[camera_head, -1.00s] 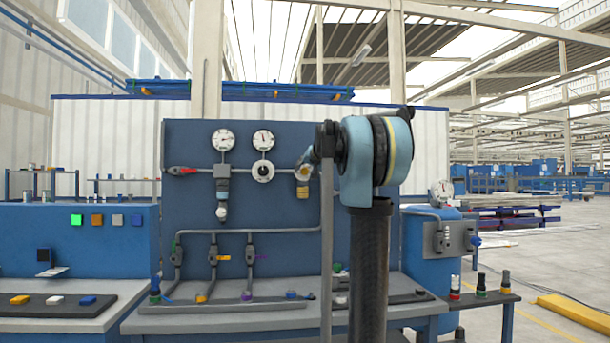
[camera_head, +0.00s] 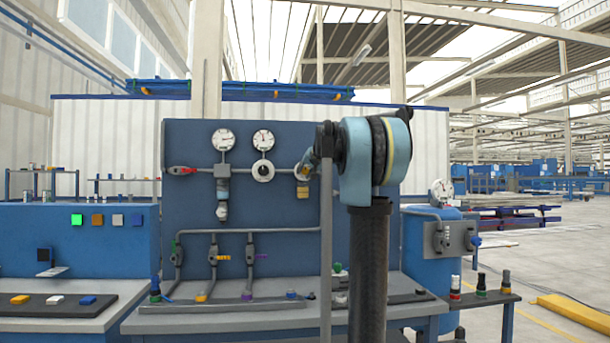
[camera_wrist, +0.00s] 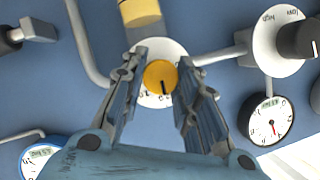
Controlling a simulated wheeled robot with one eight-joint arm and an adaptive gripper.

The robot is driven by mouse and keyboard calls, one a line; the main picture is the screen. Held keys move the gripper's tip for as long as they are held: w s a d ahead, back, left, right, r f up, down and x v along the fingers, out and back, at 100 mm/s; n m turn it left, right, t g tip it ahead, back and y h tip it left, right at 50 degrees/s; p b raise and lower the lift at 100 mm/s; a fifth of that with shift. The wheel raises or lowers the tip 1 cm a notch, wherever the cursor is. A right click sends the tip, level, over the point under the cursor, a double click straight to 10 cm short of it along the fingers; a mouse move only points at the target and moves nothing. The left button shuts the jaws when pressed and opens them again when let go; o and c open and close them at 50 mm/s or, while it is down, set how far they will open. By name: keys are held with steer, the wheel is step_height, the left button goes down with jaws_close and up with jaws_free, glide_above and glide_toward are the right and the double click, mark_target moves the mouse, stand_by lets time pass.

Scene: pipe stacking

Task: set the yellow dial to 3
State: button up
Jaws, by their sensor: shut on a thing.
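The yellow dial (camera_wrist: 160,77) sits on a round white scale plate (camera_wrist: 150,99) on the blue panel. A dark pointer line on the dial points down in the wrist view. Small scale marks show below the dial, too small and partly covered to read. My gripper (camera_wrist: 162,63) is shut on the dial, with one finger on each side of it. In the head view my gripper (camera_head: 309,161) is at the upper right of the panel, in front of the plate (camera_head: 301,172), and the arm hides part of that area.
A white dial plate (camera_wrist: 278,42) with a black knob and low/high marks is close by, with a gauge (camera_wrist: 267,121) near it. A yellow-banded fitting (camera_wrist: 140,13) and grey pipes surround the dial. A red valve handle (camera_head: 182,170) is further left on the panel.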

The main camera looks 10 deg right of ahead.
steer(key=shift+d, duration=0.1)
steer(key=m+y, duration=0.2)
steer(key=m, duration=0.1)
steer(key=shift+d+f+m+t, duration=0.1)
steer(key=shift+d+m+t, duration=0.05)
steer(key=shift+m+t, duration=0.15)
steer(key=m+t+y, duration=0.1)
steer(key=m, duration=0.2)
steer(key=shift+f, duration=0.15)
steer(key=shift+m+y, duration=0.3)
stand_by(0.3)
steer(key=o, duration=1.1)
steer(key=shift+c, duration=0.2)
steer(key=shift+s, duration=0.1)
steer(key=v, duration=1.1)
steer(key=shift+s+d, duration=0.2)
steer(key=shift+s, duration=0.15)
